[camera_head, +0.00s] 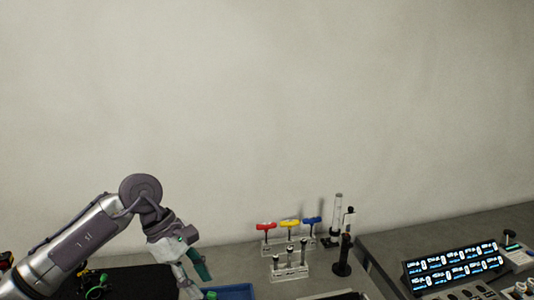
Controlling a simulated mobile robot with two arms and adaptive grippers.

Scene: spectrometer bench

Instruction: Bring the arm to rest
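My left arm (80,245) comes in from the lower left and bends down at a round grey joint. My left gripper (196,283) points down near the bottom edge, close to the blue tray (235,291). Its two fingers, one pale and one teal, stand apart with a gap between them, and I see nothing held there. The fingertips are small and near the frame's bottom. My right gripper is not in view.
A clear rack (291,272) and red (266,226), yellow (290,223) and blue (312,220) T-handled tools stand mid-bench. Right of them are a clear cylinder (338,210) and a black stand (343,256). A lit display panel (453,266) is far right. A black mat (137,282) lies left.

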